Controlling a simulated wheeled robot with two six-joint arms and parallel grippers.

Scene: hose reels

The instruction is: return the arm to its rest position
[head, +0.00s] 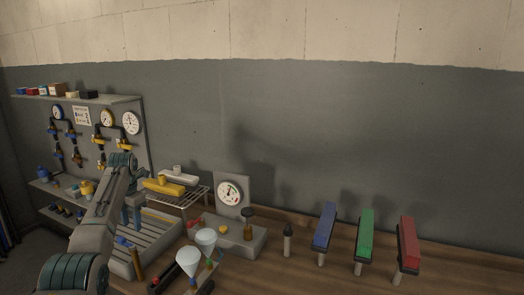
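My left arm comes in from the lower left and rises to a bent joint in front of the shelf unit. My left gripper (132,214) hangs below that joint, pointing down over a grey slatted tray (160,236). It is small and dim here, and I cannot tell whether its fingers are apart or closed. I see nothing clearly held in it. My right arm and gripper are not in view.
A gauge block (247,240), a wire rack (186,196) with yellow parts, and two pale funnels (188,259) stand near the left arm. Blue (324,226), green (365,230) and red (409,243) blocks stand on posts to the right. A gauge panel (90,136) is behind.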

